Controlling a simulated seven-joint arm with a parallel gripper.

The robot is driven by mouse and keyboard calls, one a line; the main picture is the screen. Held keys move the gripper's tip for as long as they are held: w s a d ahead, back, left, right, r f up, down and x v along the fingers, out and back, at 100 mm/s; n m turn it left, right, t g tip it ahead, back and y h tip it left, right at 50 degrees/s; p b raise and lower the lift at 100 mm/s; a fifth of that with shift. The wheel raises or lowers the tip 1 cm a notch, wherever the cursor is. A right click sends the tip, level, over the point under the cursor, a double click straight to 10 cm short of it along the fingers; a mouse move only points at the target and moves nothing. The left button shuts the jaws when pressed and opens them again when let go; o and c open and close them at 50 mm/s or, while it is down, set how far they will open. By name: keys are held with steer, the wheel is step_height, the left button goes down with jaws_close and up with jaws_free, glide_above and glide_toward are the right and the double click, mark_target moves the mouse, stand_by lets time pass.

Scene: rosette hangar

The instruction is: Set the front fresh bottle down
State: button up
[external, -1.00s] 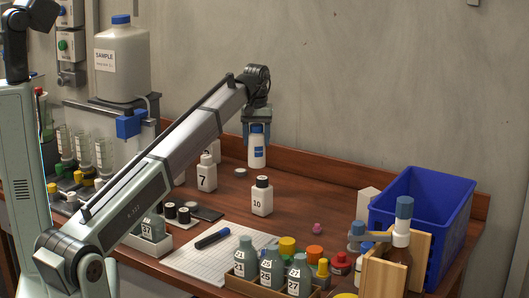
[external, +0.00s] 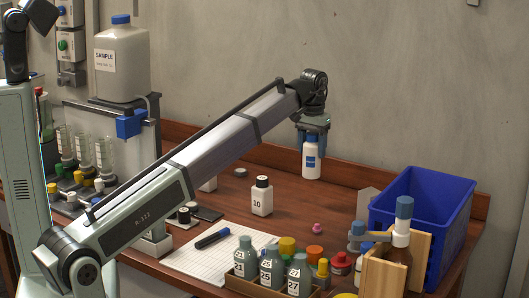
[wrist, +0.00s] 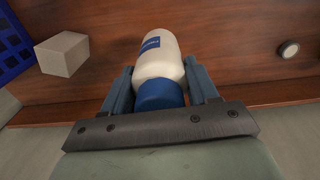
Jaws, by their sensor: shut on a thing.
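A white bottle with a blue cap and a blue label (external: 311,162) hangs upright in my gripper (external: 313,137), over the back of the wooden table. In the wrist view the same bottle (wrist: 160,58) sits between the two blue-grey fingers of my gripper (wrist: 161,88), which are shut on it around the cap end. Whether its base touches the table is hard to tell; it looks at or slightly above the wood. No other bottle of this kind is clearly seen.
A white bottle marked 10 (external: 261,196) stands front left of the held bottle. A blue crate (external: 420,205) and a pale box (external: 367,202) are to the right. A small round cap (external: 241,172) lies left. Bare table (external: 330,205) lies in front.

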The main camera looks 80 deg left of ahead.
mark_target(312, 177)
steer(key=m, duration=0.4)
steer(key=shift+f, duration=5)
steer(key=shift+f, duration=0.1)
steer(key=o, duration=1.3)
steer(key=shift+c, duration=0.2)
step_height(312, 177, up, 12)
steer(key=shift+r, duration=0.1)
